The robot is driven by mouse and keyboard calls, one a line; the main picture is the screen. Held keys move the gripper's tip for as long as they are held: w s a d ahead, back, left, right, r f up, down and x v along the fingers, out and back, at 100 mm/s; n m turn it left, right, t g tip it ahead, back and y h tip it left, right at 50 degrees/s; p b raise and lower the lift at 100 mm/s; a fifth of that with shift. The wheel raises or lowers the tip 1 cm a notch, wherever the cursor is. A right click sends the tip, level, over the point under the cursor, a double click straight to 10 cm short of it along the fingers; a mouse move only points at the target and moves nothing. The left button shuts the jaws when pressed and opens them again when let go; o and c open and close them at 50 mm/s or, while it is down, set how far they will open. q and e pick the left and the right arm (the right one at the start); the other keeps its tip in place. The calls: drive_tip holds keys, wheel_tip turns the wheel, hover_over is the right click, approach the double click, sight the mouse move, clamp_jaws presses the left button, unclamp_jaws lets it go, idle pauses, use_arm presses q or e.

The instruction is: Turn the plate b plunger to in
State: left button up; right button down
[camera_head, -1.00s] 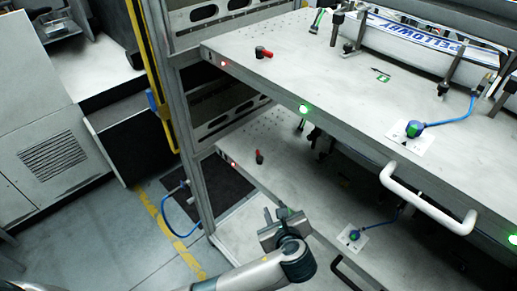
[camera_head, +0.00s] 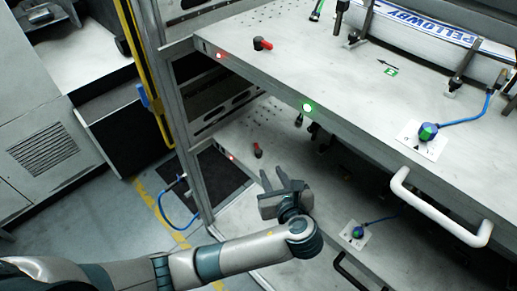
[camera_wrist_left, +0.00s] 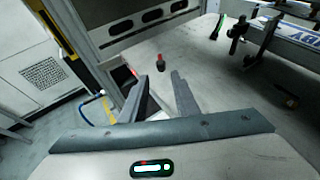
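The upper plate (camera_head: 340,85) carries a red-and-black plunger knob (camera_head: 263,44) near its left end; the lower plate (camera_head: 245,135) has a similar one (camera_head: 257,150). No letter shows which plate is b. My left gripper (camera_head: 277,172) is open and empty, its two fingers apart, in front of the rack and below the upper plate's edge in the picture. In the left wrist view, a red-topped knob (camera_wrist_left: 160,62) stands beyond the spread fingers (camera_wrist_left: 160,85), untouched. My right gripper is in neither view.
The upper plate has a white handle (camera_head: 440,208), a blue-and-green knob (camera_head: 428,131) with a blue hose and a long box lettered in blue (camera_head: 440,30). A rack post (camera_head: 190,150) stands left of the gripper. Lights on the upper edge are red (camera_head: 219,56) and green (camera_head: 308,107).

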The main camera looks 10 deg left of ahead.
sight(257, 146)
use_arm(q)
drive_tip(key=p+x, duration=0.1)
drive_tip(key=x, duration=1.5)
drive_tip(key=shift+w+a+f+p, duration=0.15)
drive_tip(key=shift+w+f+p, duration=0.05)
drive_tip(key=shift+w+p, duration=0.1)
clamp_jaws()
